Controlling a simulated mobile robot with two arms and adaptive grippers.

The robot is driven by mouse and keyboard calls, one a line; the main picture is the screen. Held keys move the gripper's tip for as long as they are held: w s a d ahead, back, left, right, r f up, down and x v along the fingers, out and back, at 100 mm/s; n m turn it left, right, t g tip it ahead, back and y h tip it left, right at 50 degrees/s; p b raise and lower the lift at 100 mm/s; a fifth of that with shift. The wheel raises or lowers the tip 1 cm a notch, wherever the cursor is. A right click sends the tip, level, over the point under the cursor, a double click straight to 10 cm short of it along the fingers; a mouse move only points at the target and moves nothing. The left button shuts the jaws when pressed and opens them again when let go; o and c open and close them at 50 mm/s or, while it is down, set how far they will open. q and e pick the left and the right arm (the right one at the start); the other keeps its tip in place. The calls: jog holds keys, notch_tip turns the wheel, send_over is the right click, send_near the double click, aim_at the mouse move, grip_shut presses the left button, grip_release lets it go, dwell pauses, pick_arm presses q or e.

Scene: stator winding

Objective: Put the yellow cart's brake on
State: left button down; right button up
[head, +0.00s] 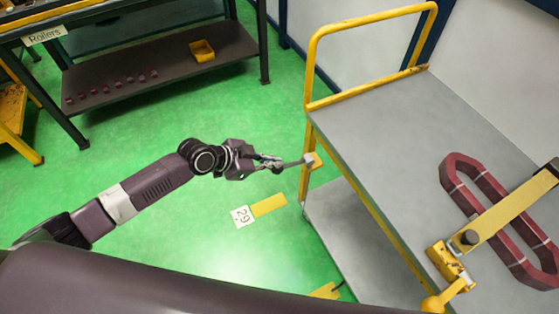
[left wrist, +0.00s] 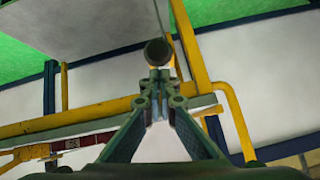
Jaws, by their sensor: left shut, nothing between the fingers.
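The yellow cart (head: 365,198), with a yellow frame and grey shelves, stands at the right in the head view. In the left wrist view the shut fingertips (left wrist: 158,77) point at a dark round end (left wrist: 157,52), probably the lever's. I cannot tell whether they touch. My right gripper is not in view.
A dark red oval coil (head: 465,205) and a yellow clamp-like arm (head: 505,215) are on the cart's top. A dark rack (head: 150,85) with a yellow bin (head: 202,50) stands at upper left. A floor label "29" (head: 243,216) lies on open green floor.

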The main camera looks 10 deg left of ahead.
pick_arm(q)
jog(key=shift+s+a+f+b, duration=0.2)
jog(key=shift+s+f+b, duration=0.05)
jog(key=shift+f, duration=0.25)
jog(key=shift+s+a+f+b, duration=0.2)
jog(key=shift+s+f, duration=0.05)
jog(key=shift+f, duration=0.2)
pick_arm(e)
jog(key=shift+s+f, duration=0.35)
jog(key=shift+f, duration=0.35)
pick_arm(q)
jog(key=shift+s+f, duration=0.15)
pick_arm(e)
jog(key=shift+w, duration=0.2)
pick_arm(q)
notch_tip(320, 180, up, 5)
jog(key=d+p, duration=0.1)
jog(key=p, duration=0.3)
jog(key=s+a+r+b, duration=0.2)
jog(key=s+a+r, duration=0.2)
jog(key=a, duration=0.3)
jog(key=shift+s, duration=0.65)
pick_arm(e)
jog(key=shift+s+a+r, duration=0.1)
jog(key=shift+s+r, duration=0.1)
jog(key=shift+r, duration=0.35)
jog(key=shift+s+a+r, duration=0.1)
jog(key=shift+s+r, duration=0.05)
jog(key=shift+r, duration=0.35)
